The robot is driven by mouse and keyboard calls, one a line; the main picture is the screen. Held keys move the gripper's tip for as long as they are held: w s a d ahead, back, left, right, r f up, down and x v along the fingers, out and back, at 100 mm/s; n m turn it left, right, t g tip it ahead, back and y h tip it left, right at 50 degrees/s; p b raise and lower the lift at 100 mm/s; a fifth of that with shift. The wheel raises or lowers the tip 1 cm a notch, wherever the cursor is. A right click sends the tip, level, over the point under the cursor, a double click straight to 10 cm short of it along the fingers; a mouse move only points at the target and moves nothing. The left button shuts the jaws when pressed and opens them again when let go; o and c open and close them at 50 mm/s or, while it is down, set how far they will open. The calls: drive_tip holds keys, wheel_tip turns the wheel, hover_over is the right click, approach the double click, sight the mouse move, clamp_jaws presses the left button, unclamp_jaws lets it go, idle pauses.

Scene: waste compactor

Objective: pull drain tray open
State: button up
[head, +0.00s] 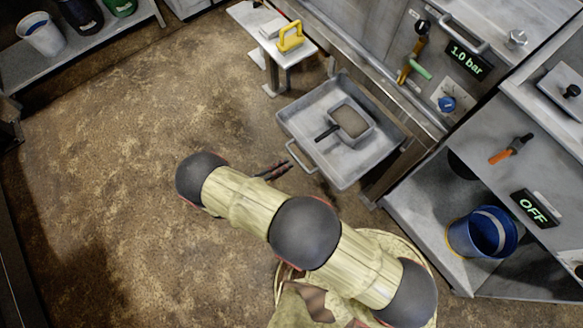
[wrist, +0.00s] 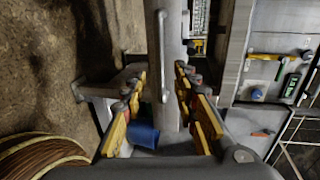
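The drain tray (head: 376,157) is a shallow grey metal tray below the machine front in the head view, standing well out from it. A small pan with a dark handle (head: 348,121) lies in it. The tray's light bar handle (head: 299,158) is on its lower-left side. My gripper (head: 280,169) is just left of this handle, fingers pointing towards it. In the wrist view my gripper (wrist: 161,78) has its yellow fingers spread, with nothing clamped between them. The bar handle (wrist: 163,55) shows between and beyond the fingertips. Whether a finger touches it I cannot tell.
A small table (head: 299,50) with a yellow-handled object (head: 291,37) stands behind the tray. A blue bucket (head: 482,234) is on the low shelf at right. Valves and a "1.0 bar" display (head: 466,60) are on the machine. The floor at left is clear.

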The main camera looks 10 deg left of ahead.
sight(297, 158)
drive_tip(key=b+x, duration=0.2)
drive_tip(key=x, duration=0.5)
drive_tip(key=shift+w+a, duration=0.1)
drive_tip(key=shift+w, duration=0.2)
drive_tip(key=c, duration=0.3)
drive_tip(key=c, duration=0.4)
clamp_jaws()
